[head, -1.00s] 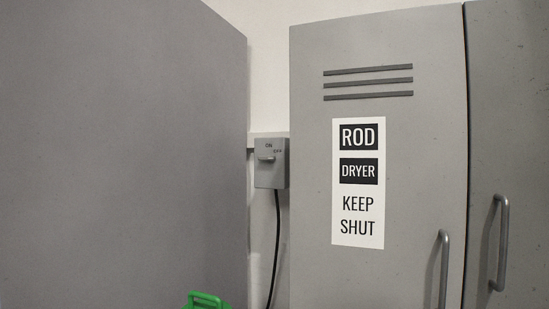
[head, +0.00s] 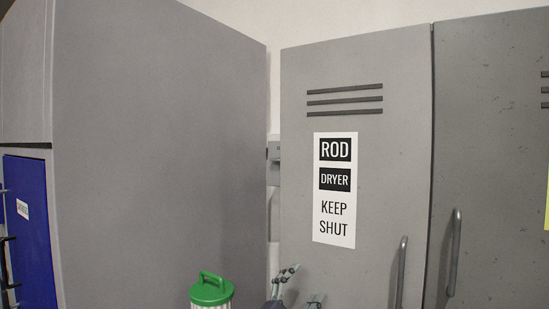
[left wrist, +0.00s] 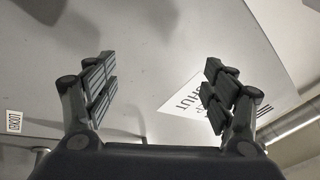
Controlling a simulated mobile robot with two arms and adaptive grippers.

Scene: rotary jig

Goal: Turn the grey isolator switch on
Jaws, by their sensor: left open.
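The grey isolator switch (head: 273,151) shows only as a thin sliver in the gap between two grey cabinets in the head view. Its face, lever and ON/OFF marks are hidden behind the left cabinet's edge. My left gripper (head: 297,285) is low in the head view, in front of the rod dryer cabinet's lower left and below the switch. In the left wrist view my left gripper (left wrist: 160,82) has its fingers wide apart with nothing between them. The switch cannot be made out in the left wrist view. My right gripper is not in view.
The rod dryer cabinet (head: 300,215) has a sign (head: 334,190) and an upright handle (head: 400,272). A large grey cabinet (head: 160,150) stands left, beside a blue panel (head: 28,235). A green-lidded container (head: 211,290) stands at the bottom. The gap between the cabinets is narrow.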

